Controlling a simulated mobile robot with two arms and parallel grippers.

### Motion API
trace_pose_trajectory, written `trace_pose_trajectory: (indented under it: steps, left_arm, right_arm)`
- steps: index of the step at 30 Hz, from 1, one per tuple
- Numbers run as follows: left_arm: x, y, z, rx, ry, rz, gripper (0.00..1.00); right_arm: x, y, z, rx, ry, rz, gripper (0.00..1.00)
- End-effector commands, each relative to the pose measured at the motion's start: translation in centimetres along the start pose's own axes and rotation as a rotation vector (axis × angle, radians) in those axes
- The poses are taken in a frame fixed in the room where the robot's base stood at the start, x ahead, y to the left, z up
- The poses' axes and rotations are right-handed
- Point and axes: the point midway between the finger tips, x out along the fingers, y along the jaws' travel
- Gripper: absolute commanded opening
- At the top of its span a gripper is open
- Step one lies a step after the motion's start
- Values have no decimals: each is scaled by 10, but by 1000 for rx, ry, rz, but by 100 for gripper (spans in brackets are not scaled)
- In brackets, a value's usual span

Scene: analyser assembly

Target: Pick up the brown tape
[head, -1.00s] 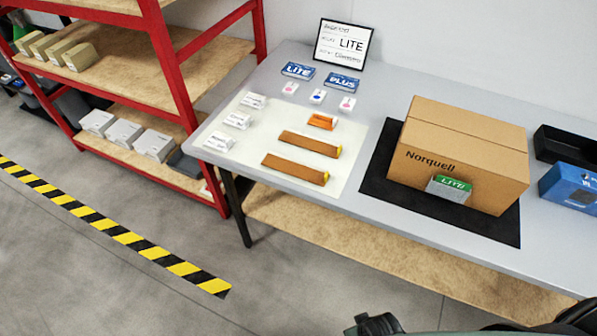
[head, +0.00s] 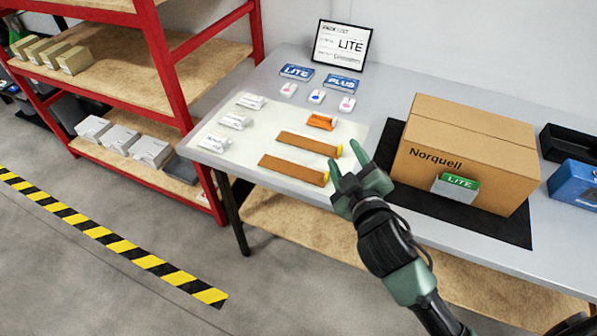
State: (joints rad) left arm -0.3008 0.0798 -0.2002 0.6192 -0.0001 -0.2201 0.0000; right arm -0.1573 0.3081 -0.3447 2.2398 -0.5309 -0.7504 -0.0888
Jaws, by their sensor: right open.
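Two long brown strips with yellow ends lie side by side on a white mat (head: 243,163) on the grey table; they look like the brown tape, and I cannot tell which one is meant. The farther strip (head: 305,144) and the nearer strip (head: 292,169) are both unheld. My right gripper (head: 345,156) is open and empty, with its fingertips just right of the strips' yellow ends. Whether it is above the table or at strip height is hard to tell. My left gripper is not in view.
A small orange packet (head: 321,121) lies behind the strips. White packets (head: 234,121) lie to their left. A Norquell carton (head: 470,130) with a green-and-white LITE box (head: 456,187) stands on a black mat (head: 505,226) to the right. A red shelf (head: 165,70) stands at left.

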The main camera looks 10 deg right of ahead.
Motion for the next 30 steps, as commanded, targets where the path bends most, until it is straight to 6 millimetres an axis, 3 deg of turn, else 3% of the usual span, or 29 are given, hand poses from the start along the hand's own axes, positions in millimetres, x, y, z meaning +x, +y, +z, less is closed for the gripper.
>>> trace_pose_trajectory:
  steps: [1,3,6,9,11,14,16,18,20,21,24,27,30]
  left_arm:
    - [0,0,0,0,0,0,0]
    - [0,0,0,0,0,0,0]
    - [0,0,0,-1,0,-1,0]
    - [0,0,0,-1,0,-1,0]
    - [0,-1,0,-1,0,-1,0]
    - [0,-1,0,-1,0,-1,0]
    - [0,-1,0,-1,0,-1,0]
    - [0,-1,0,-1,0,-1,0]
    - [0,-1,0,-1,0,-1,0]
    - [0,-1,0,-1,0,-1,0]
    - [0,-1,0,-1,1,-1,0]
    - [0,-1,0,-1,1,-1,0]
    - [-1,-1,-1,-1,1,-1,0]
  right_arm:
    - [12,15,-38,-109,140,62,49]
    - [18,26,-92,-285,348,142,49]
    - [12,19,-163,-580,655,231,49]
    - [-3,-13,-206,-906,942,271,49]
    - [-9,-38,-214,-1116,1099,268,49]
    - [-10,-79,-196,-1480,1328,198,49]
    - [-1,-98,-160,-1740,1453,96,49]
    - [14,-102,-115,-1982,1539,-50,49]
    - [28,-94,-74,-2157,1582,-200,49]
    - [36,-84,-48,-2255,1594,-302,49]
    - [51,-55,3,-2427,1592,-538,49]
    - [57,-32,32,-2510,1575,-697,49]
    - [60,-25,45,-2537,1567,-766,49]
